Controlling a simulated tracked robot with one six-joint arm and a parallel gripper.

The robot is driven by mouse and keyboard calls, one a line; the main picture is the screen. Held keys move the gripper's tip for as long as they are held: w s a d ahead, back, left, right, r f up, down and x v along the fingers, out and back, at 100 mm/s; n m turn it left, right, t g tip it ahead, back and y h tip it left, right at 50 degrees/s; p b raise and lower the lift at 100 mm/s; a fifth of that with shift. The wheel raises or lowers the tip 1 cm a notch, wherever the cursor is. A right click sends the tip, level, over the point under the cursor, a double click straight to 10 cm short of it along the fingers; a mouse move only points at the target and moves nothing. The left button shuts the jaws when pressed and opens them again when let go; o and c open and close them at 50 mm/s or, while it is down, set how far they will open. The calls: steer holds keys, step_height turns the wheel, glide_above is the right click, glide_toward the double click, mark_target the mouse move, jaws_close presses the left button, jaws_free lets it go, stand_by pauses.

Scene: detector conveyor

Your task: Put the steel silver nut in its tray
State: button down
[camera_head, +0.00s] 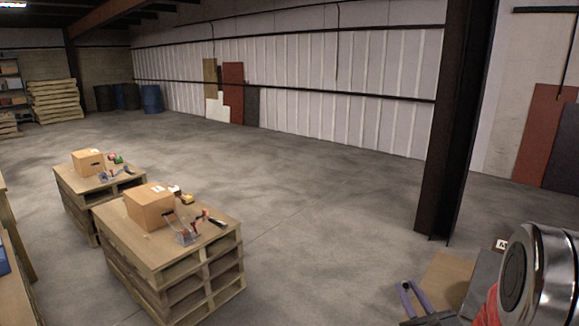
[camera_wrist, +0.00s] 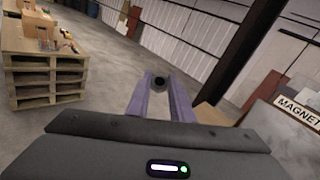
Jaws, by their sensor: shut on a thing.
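My gripper (camera_wrist: 160,86) shows in the wrist view with its two purple fingers closed around a small grey ring-shaped piece with a dark hole, which looks like the steel silver nut (camera_wrist: 160,90). It is held at the fingertips, above the floor. In the head view my gripper (camera_head: 414,296) is at the bottom right, and the nut cannot be made out there. No tray for the nut can be clearly identified in either view.
A grey panel with a MAGNET sign (camera_wrist: 297,108) stands at the right in the wrist view. Pallet stacks (camera_head: 190,275) with cardboard boxes (camera_head: 150,207) stand at the left. A dark steel column (camera_head: 452,120) rises at the right. The middle floor is clear.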

steer(key=a+f+n+y, duration=0.2)
steer(key=a+n+y, duration=0.1)
steer(key=a, duration=1.3)
steer(key=shift+s+a+g+y, duration=0.25)
steer(key=shift+s+g+y, duration=0.15)
steer(key=shift+y, duration=0.4)
